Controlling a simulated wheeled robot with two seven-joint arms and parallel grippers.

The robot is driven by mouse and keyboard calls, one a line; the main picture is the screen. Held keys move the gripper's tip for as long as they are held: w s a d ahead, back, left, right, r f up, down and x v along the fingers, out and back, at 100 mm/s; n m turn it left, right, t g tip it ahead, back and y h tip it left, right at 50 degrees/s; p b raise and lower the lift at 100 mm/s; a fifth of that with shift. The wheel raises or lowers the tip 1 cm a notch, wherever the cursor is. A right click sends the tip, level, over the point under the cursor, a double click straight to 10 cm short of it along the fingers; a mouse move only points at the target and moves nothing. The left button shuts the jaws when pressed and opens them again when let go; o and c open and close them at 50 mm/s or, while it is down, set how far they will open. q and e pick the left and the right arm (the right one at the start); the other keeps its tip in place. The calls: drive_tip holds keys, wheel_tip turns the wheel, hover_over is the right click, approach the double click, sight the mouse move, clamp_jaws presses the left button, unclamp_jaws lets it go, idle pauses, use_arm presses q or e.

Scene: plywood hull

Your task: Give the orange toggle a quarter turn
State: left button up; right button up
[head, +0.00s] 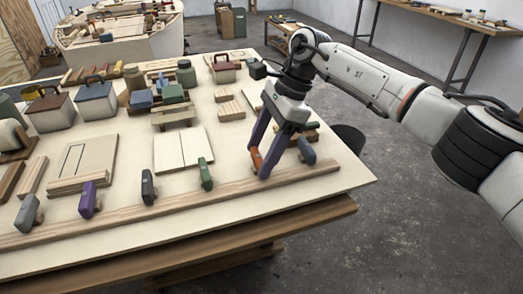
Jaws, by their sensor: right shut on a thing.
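A row of small toggles stands along a long wooden strip (170,203) near the table's front edge. The orange toggle (256,159) is toward the right end of the row. My right gripper (258,165) reaches down from above with its purple fingers and is shut on the orange toggle. The fingers hide much of it, so I cannot tell how far it is turned. My left gripper is out of view.
In the same row are a green toggle (206,173), a dark toggle (148,187), a purple toggle (88,199), a grey-blue toggle (28,213) and a blue-grey toggle (307,151). Boxes, jars and wooden boards crowd the table behind. Bare tabletop (345,172) shows at right.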

drive_tip(key=o, duration=1.1)
drive_tip(key=shift+c, duration=0.2)
drive_tip(key=v, duration=1)
drive_tip(key=shift+r, duration=0.15)
drive_tip(key=shift+d, duration=0.1)
